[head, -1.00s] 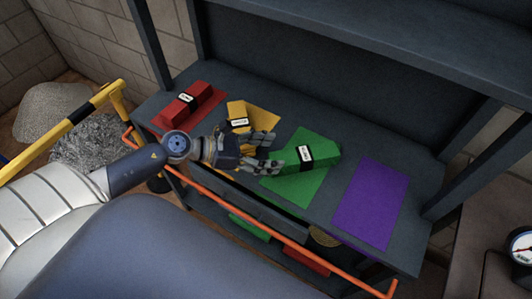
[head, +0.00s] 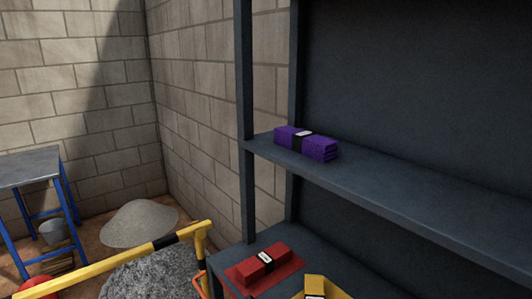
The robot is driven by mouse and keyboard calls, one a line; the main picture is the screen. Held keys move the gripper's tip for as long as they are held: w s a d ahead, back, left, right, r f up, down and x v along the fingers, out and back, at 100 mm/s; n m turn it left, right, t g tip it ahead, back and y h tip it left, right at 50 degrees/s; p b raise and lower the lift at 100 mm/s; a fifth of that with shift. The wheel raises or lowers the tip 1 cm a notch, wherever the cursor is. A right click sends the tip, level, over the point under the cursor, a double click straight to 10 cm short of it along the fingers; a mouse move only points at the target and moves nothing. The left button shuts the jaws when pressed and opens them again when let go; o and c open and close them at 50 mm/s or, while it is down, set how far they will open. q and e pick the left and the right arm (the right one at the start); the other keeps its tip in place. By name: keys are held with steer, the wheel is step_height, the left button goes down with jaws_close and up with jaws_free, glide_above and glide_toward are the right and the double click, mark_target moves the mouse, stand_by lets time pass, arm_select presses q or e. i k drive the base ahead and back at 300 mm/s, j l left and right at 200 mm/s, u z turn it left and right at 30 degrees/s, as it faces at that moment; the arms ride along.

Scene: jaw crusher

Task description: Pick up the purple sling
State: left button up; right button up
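The purple sling (head: 289,136) is a folded bundle with a black band and a white label. It lies on the upper shelf (head: 380,190) of the dark metal rack, near the shelf's left end. Neither of my grippers shows in the head view now, so nothing is seen touching the sling.
Below, a red sling (head: 264,263) lies on a red mat, and a yellow sling (head: 314,288) is partly cut off by the bottom edge. A rack post (head: 245,90) stands left of the purple sling. A yellow-black rail (head: 130,257), gravel piles and a blue-legged table (head: 28,168) are at left.

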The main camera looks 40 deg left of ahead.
mark_target(321, 149)
steer(key=u, duration=0.95)
